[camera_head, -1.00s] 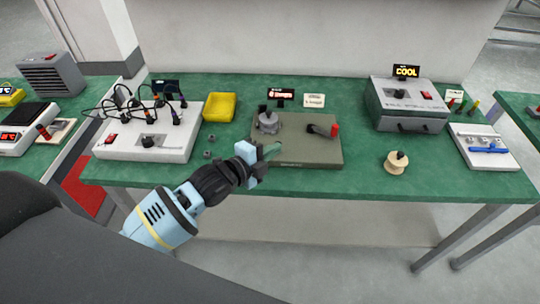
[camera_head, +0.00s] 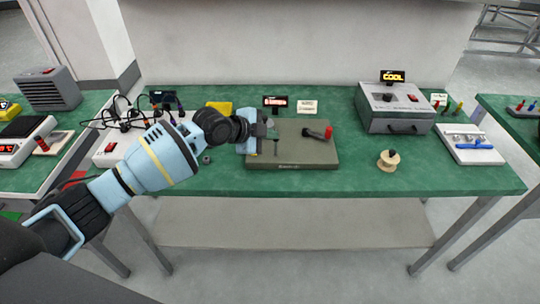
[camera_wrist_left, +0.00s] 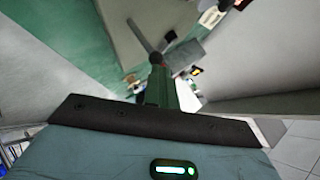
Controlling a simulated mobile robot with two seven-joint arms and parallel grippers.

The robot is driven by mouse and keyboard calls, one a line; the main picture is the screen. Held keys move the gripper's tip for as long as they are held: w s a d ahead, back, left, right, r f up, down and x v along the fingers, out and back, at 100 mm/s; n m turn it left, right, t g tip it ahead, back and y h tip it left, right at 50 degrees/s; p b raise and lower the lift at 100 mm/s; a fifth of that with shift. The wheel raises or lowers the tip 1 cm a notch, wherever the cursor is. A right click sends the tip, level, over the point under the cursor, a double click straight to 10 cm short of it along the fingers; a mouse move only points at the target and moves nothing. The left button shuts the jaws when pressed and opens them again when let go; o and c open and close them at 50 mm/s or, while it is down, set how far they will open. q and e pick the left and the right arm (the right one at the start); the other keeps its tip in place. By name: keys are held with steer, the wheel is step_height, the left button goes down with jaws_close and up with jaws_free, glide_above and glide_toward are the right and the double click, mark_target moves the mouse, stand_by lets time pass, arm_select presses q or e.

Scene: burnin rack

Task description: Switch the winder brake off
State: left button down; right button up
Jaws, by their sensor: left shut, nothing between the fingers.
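The winder is an olive-grey flat base (camera_head: 300,158) on the green bench. A black crank arm with a red handle (camera_head: 328,132) stands on its right part. My left gripper (camera_head: 275,144) is shut and empty, over the left part of the base. The gripper and wrist cover most of the grey round part there, and I cannot tell whether a fingertip touches it. In the left wrist view the shut fingers (camera_wrist_left: 157,85) point toward the base (camera_wrist_left: 122,30), with a thin grey bar (camera_wrist_left: 139,36) beyond their tips. I cannot make out the brake's setting. My right gripper is not in view.
A small lit display (camera_head: 275,101) and a white label card (camera_head: 307,106) stand behind the winder. A wooden spool (camera_head: 388,161) is to its right. A grey oven-like box (camera_head: 396,107) is at the back right. A yellow tray (camera_head: 219,106) is partly hidden behind my left wrist.

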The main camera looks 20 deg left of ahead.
arm_select(q)
steer(key=shift+w+a+f+n+g+b, duration=0.1)
steer(key=shift+w+f+n+g+b, duration=0.1)
steer(key=shift+w+g+b, duration=0.25)
steer(key=shift+w+a+f+n+g+b, duration=0.1)
steer(key=shift+w+f+n+g+b, duration=0.1)
steer(key=shift+w+g+b, duration=0.15)
steer(key=shift+d+r, duration=0.1)
steer(key=shift+r, duration=0.35)
steer(key=shift+w+r+p, duration=0.1)
steer(key=shift+r+p, duration=0.4)
steer(key=shift+r, duration=0.15)
